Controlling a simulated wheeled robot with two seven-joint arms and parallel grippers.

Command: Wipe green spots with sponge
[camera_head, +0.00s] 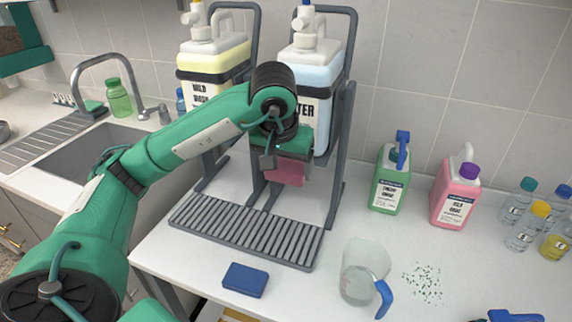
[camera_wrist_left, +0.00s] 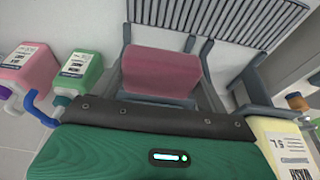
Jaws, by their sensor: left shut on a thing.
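My left gripper (camera_head: 283,166) is shut on a pink sponge-like block (camera_head: 284,175), held in the air in front of the rack of large jugs, above a slatted drip tray. In the left wrist view the pink block (camera_wrist_left: 158,74) sits just beyond the dark edge of the gripper. A patch of small green spots (camera_head: 425,283) lies on the white counter at the right, well away from the gripper. A blue sponge-like block (camera_head: 245,280) lies flat on the counter near its front edge. My right gripper is not in view.
A clear jug with a blue handle (camera_head: 364,272) stands just left of the spots. A green bottle (camera_head: 391,178), a pink bottle (camera_head: 456,188) and several small bottles stand behind. The slatted tray (camera_head: 250,228) lies below my gripper. A sink (camera_head: 95,152) is at left.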

